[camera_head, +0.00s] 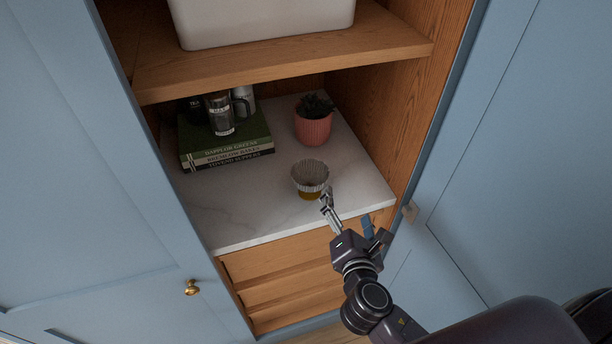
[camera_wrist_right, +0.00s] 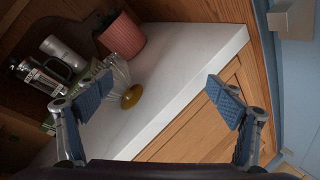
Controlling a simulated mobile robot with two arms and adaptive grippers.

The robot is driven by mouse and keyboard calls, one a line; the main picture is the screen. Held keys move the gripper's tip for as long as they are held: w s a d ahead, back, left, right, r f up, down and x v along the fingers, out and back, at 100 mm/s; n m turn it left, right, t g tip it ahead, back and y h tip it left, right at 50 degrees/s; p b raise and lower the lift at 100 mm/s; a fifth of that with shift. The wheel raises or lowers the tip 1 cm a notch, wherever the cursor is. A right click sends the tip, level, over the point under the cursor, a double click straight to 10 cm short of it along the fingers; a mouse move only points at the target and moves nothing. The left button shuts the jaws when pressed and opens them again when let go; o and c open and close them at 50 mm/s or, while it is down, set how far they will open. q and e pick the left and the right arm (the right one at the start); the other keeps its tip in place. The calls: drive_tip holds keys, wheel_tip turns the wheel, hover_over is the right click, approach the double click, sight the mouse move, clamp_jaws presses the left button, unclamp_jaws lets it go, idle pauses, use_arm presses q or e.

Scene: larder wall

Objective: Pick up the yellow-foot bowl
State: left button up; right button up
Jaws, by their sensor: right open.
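The yellow-foot bowl (camera_head: 311,176) is a ribbed, greyish glass bowl with an amber foot. It stands on the white marble shelf near its front edge in the head view. In the right wrist view the bowl (camera_wrist_right: 121,84) shows tilted by the camera angle, its amber foot towards the middle and part of it behind the left finger. My right gripper (camera_head: 328,200) is in front of the bowl at the shelf's front edge. In the right wrist view the gripper (camera_wrist_right: 155,97) is open, with blue pads wide apart and nothing between them. My left gripper is not in view.
A pink pot with a plant (camera_head: 313,126) stands behind the bowl. Stacked books (camera_head: 226,152) with a glass press (camera_head: 220,114) on top are at left. A wooden shelf (camera_head: 280,62) hangs above. The marble (camera_head: 240,207) is clear left of the bowl. Blue doors flank the opening.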

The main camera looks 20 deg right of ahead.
sight(310, 171)
drive_tip(key=w+a+r+n+t+y, duration=0.1)
drive_tip(key=a+n, duration=0.1)
drive_tip(key=n, duration=0.1)
drive_tip(key=w+a+r+n+t+y, duration=0.1)
drive_tip(key=a+r+n, duration=0.1)
drive_tip(key=n, duration=0.2)
drive_tip(key=a+r+n+t+y, duration=0.1)
drive_tip(key=a+n, duration=0.2)
drive_tip(key=n, duration=0.1)
drive_tip(key=shift+w+r+y, duration=0.2)
drive_tip(key=shift+w+y, duration=0.2)
drive_tip(key=shift+w+a+r+n, duration=0.1)
drive_tip(key=shift+w+n, duration=0.2)
drive_tip(key=shift+w, duration=0.05)
drive_tip(key=w, duration=0.2)
drive_tip(key=w+p, duration=0.1)
drive_tip(key=w, duration=0.1)
drive_tip(key=w+d+p, duration=0.1)
drive_tip(key=w, duration=0.1)
drive_tip(key=shift+f, duration=0.35)
drive_tip(key=shift+w+f, duration=0.1)
drive_tip(key=shift+w, duration=0.3)
drive_tip(key=c, duration=1.4)
drive_tip(key=shift+d, duration=0.1)
